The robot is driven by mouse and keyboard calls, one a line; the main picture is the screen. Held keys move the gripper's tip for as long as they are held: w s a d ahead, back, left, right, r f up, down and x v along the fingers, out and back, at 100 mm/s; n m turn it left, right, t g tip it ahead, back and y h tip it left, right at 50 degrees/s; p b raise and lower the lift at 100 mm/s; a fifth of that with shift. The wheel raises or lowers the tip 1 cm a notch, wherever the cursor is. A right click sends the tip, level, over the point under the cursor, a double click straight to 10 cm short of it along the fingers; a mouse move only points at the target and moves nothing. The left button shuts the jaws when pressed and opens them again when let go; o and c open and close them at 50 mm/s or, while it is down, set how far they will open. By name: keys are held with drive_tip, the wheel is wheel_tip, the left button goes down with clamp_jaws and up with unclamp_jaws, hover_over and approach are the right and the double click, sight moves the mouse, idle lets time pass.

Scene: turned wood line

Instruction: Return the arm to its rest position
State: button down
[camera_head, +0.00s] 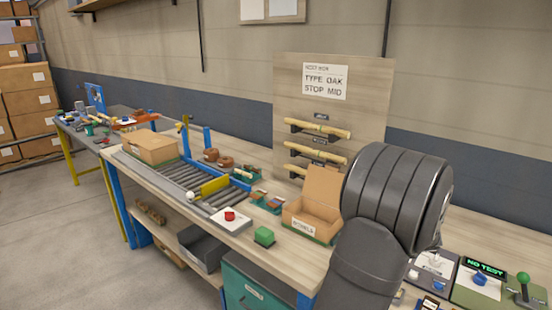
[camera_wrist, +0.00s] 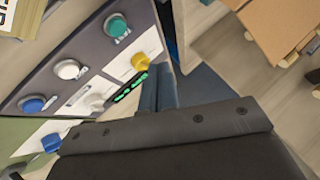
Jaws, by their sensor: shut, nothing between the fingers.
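My gripper (camera_wrist: 159,78) shows in the wrist view as two slim dark fingers side by side, shut and empty. They stick out past my dark wrist housing. Behind them lie control panels with several coloured knobs, including a teal knob (camera_wrist: 116,26) and a yellow knob (camera_wrist: 140,61). I cannot tell the height of the fingers above the panels. In the head view, my dark arm fills the lower right, and my gripper is hidden.
An open cardboard box (camera_head: 307,230) stands left of my arm on the wooden bench. A wooden board (camera_head: 290,88) with dowels stands behind. A green-knobbed lever (camera_head: 523,280) is at right.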

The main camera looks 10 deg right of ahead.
wheel_tip(320, 180, up, 3)
idle(0.5)
